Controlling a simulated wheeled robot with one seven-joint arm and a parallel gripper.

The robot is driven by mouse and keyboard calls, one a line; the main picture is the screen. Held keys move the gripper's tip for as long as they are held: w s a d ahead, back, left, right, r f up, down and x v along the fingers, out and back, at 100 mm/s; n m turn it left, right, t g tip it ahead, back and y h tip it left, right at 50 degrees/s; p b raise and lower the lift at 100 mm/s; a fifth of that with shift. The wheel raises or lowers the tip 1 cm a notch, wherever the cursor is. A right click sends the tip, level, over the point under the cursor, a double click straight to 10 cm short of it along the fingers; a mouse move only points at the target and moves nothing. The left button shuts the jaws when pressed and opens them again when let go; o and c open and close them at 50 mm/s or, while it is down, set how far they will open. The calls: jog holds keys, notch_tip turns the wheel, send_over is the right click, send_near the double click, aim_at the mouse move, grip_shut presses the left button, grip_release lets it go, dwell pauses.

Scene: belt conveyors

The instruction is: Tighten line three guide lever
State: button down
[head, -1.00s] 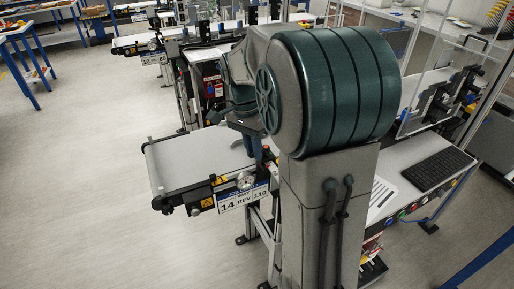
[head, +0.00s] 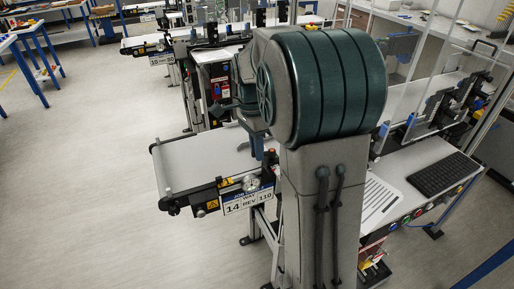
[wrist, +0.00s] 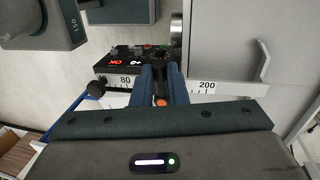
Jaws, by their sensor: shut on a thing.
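My gripper's blue fingers (wrist: 160,84) are closed together in the wrist view. A small orange part (wrist: 161,102) shows between them, probably the guide lever; most of it is hidden by the fingers. Just behind the fingers is a white scale strip (wrist: 205,86) marked 80 and 200. A black round knob (wrist: 96,89) sits at its left end, apart from the fingers.
A black control box (wrist: 135,62) with a red display stands behind the fingers. In the head view, a belt conveyor (head: 195,163) carries a sign (head: 247,200) reading 14 and 110. A keyboard (head: 445,174) lies on the bench at right. The floor (head: 90,190) at left is clear.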

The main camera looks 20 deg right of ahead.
jog(key=shift+r, duration=0.1)
jog(key=c, duration=1.4)
grip_release()
jog(key=shift+c, duration=0.2)
notch_tip(320, 180, up, 14)
jog(key=w, duration=0.2)
jog(key=shift+w+f, duration=0.25)
jog(key=shift+w, duration=0.05)
jog(key=s+a+f+n+t, duration=0.2)
jog(key=s+a+f+n, duration=0.1)
jog(key=s+f+n, duration=0.3)
jog(key=s+a+f+n+t, duration=0.3)
jog(key=s+f+n, duration=0.4)
jog(key=s+n, duration=0.4)
jog(key=s, duration=0.2)
jog(key=shift+s+a, duration=0.2)
jog(key=shift+s, duration=0.2)
